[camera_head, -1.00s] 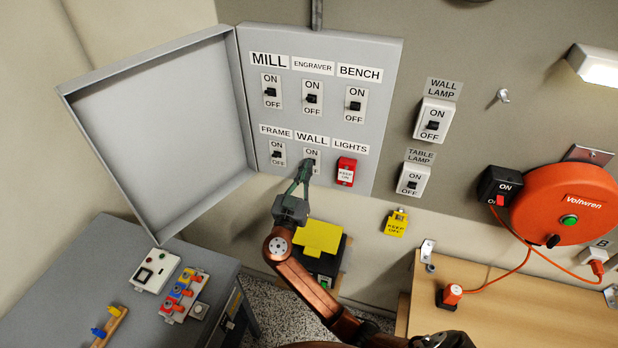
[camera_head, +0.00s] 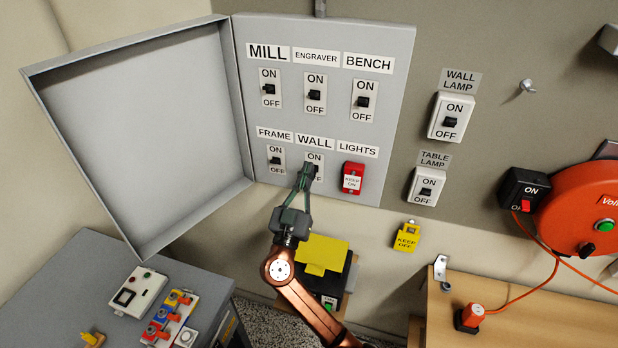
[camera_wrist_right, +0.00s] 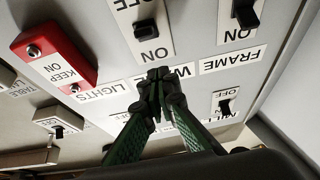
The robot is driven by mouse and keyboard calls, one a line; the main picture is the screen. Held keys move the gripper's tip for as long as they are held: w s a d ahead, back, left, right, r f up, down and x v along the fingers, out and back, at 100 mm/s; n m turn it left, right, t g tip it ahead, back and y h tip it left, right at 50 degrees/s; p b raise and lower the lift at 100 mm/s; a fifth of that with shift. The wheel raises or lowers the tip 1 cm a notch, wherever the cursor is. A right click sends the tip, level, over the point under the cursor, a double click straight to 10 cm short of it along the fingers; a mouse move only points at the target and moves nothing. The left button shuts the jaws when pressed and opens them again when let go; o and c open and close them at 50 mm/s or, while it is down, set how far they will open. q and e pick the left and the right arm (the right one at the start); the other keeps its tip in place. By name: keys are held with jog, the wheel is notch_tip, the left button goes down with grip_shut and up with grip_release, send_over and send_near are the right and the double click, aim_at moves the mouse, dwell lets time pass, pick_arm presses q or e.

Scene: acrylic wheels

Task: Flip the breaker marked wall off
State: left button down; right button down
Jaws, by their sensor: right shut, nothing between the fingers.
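The breaker marked WALL (camera_head: 315,158) is in the lower row of the open grey panel, between FRAME and LIGHTS. Its ON mark shows, while my fingers partly cover its lower part in the head view. In the wrist view, which is upside down, its dark lever (camera_wrist_right: 145,27) shows between ON and OFF; I cannot tell its setting for sure. My right gripper (camera_head: 307,170) is shut and empty, its green fingers pointing at this breaker. In the wrist view its fingertips (camera_wrist_right: 159,75) appear over the WALL label, by the ON end. Contact cannot be told. My left gripper is not in view.
The FRAME breaker (camera_head: 275,160) is left of WALL, and a red KEEP ON cover (camera_head: 352,178) sits on LIGHTS to the right. The upper row holds MILL (camera_head: 269,89), ENGRAVER (camera_head: 314,94) and BENCH (camera_head: 363,101). The panel door (camera_head: 140,130) stands open at left.

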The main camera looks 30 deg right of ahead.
jog(key=f+b+v, duration=0.1)
jog(key=b+v, duration=0.1)
jog(key=v, duration=0.7)
jog(key=shift+f, duration=0.45)
jog(key=shift+d, duration=0.1)
